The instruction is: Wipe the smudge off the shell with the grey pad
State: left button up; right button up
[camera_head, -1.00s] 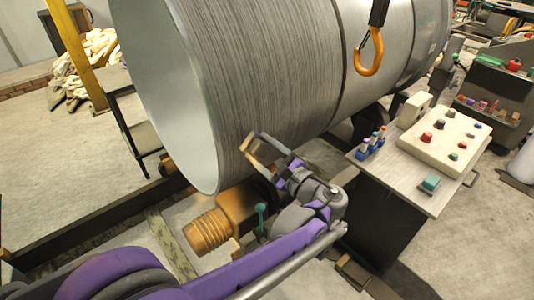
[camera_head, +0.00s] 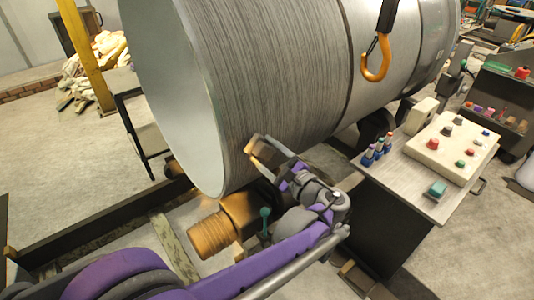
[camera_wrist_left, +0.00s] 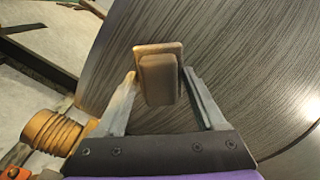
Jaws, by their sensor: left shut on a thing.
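The shell (camera_head: 275,75) is a big grey metal cylinder lying across the top of the head view, with fine dark streaks around it. It also fills much of the left wrist view (camera_wrist_left: 240,60). My left gripper (camera_head: 264,152) is at the shell's lower front side, near its open left end. In the left wrist view my left gripper (camera_wrist_left: 160,88) is shut on the grey pad (camera_wrist_left: 158,78), a small block that looks brownish in the warm light. The pad faces the shell; I cannot tell whether it touches. I cannot make out a distinct smudge. My right gripper is out of view.
An orange hook (camera_head: 376,60) hangs in front of the shell. A control table (camera_head: 400,185) with a button box (camera_head: 452,140) and small blue bottles (camera_head: 376,150) stands to the right. A ribbed copper-coloured roller part (camera_head: 215,232) sits below the shell, close to my left arm.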

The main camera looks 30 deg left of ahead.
pick_arm(q)
jog(key=shift+w+a, duration=0.25)
jog(key=shift+a, duration=0.35)
jog(key=shift+w, duration=0.1)
jog(key=w, duration=0.1)
jog(key=w+d, duration=0.1)
jog(key=w, duration=0.1)
jog(key=shift+w+d, duration=0.2)
jog(key=shift+w, duration=0.05)
jog(key=shift+s, duration=0.1)
jog(key=shift+s+a, duration=0.45)
jog(key=shift+s, duration=0.45)
jog(key=shift+s+a, duration=0.4)
jog(key=shift+s, duration=0.45)
jog(key=shift+v, duration=2.95)
